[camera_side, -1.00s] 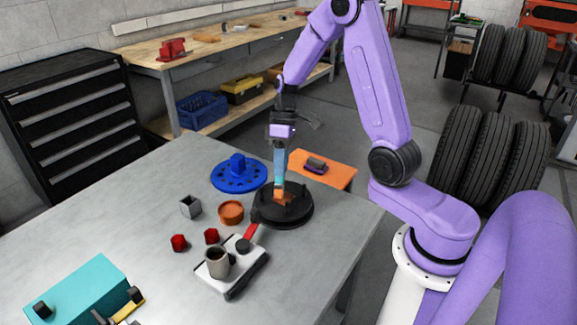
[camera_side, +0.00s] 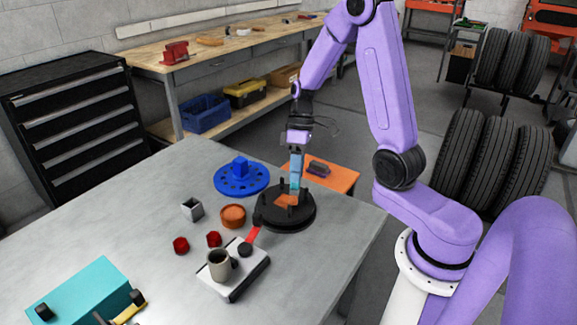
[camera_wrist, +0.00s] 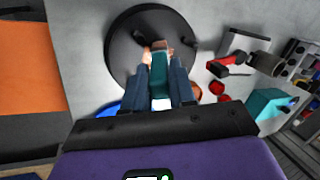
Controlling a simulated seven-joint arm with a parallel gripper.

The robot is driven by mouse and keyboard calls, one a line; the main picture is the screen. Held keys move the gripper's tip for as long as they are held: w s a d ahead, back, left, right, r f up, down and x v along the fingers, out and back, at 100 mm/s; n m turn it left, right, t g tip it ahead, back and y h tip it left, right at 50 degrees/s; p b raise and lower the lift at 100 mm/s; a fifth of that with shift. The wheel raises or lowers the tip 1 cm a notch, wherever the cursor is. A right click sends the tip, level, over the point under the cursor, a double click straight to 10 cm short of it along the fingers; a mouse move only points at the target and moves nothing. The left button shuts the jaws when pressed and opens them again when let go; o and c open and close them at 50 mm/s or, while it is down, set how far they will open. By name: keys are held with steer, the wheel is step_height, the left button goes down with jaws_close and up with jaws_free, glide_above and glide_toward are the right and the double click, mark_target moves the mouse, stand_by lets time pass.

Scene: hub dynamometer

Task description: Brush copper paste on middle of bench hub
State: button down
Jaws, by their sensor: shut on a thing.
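The bench hub (camera_side: 268,218) is a black disc with upright studs, lying flat near the table's right edge. A flat orange-copper patch (camera_side: 285,201) shows on its middle. My gripper (camera_side: 296,168) is above the hub, shut on a teal brush (camera_side: 295,185) that points down. In the wrist view the teal brush (camera_wrist: 159,72) sits between both fingers, with its tip over the middle of the hub (camera_wrist: 122,50). I cannot tell whether the tip touches the hub. A round orange-brown pot (camera_side: 233,216) stands left of the hub.
A blue hub (camera_side: 241,181) lies behind left. A grey square cup (camera_side: 192,209), two red pieces (camera_side: 181,245) and a pale block (camera_side: 236,271) carrying a mug (camera_side: 219,265) are left and in front. An orange surface (camera_side: 340,180) is behind right. The table's far left is bare.

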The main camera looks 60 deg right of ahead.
steer(key=shift+s, duration=0.5)
steer(key=shift+w+r, duration=0.1)
steer(key=shift+w, duration=3.3)
step_height(320, 180, up, 8)
steer(key=shift+s, duration=0.1)
